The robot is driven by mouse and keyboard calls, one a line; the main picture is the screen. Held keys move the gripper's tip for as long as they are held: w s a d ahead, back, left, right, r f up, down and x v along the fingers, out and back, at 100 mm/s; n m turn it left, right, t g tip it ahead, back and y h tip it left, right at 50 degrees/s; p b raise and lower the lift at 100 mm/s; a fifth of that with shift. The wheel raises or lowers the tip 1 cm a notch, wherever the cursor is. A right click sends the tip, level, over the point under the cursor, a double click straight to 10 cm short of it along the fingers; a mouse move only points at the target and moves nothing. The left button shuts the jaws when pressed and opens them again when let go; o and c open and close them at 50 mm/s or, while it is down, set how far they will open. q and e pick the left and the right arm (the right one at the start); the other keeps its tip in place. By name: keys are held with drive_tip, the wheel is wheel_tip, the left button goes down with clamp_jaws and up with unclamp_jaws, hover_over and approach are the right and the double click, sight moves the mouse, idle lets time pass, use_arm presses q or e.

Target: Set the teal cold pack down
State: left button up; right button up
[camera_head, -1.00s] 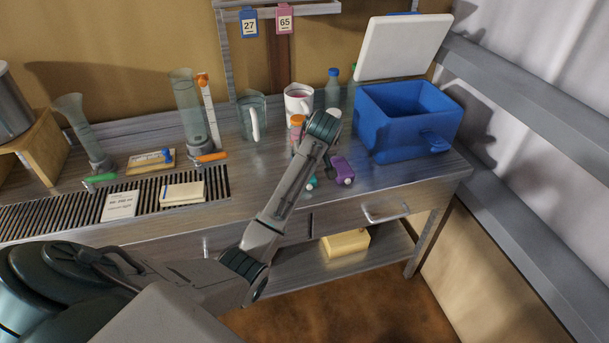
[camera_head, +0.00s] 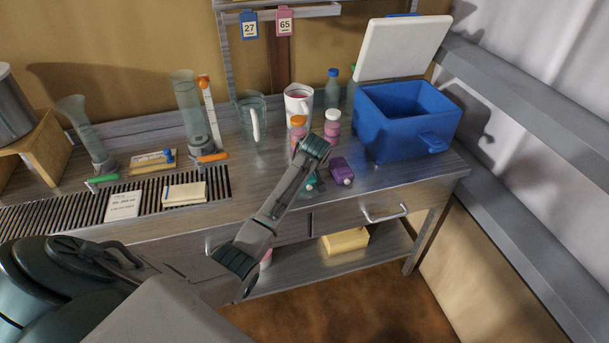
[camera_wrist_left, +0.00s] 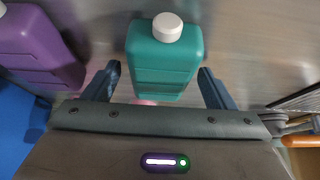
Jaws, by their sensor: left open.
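The teal cold pack (camera_head: 312,184), a flat-sided bottle shape with a white cap, is at the bench's front beside a purple pack (camera_head: 341,171). In the head view my left wrist mostly hides it. In the left wrist view the teal cold pack (camera_wrist_left: 165,62) lies between the two spread fingers of my left gripper (camera_wrist_left: 160,85). The gripper is open, with a gap showing on each side of the pack. The purple pack (camera_wrist_left: 38,45) is to the left there. My right gripper is not in view.
Orange-lidded (camera_head: 298,124) and white-lidded (camera_head: 332,127) pink jars stand just behind my wrist. An open blue cooler box (camera_head: 405,120) is to the right. A white mug (camera_head: 298,101) and glass jug (camera_head: 252,115) stand behind. The bench's front edge is close.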

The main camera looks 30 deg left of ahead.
use_arm(q)
drive_tip(key=shift+f, duration=0.2)
idle(0.3)
drive_tip(key=c, duration=1.3)
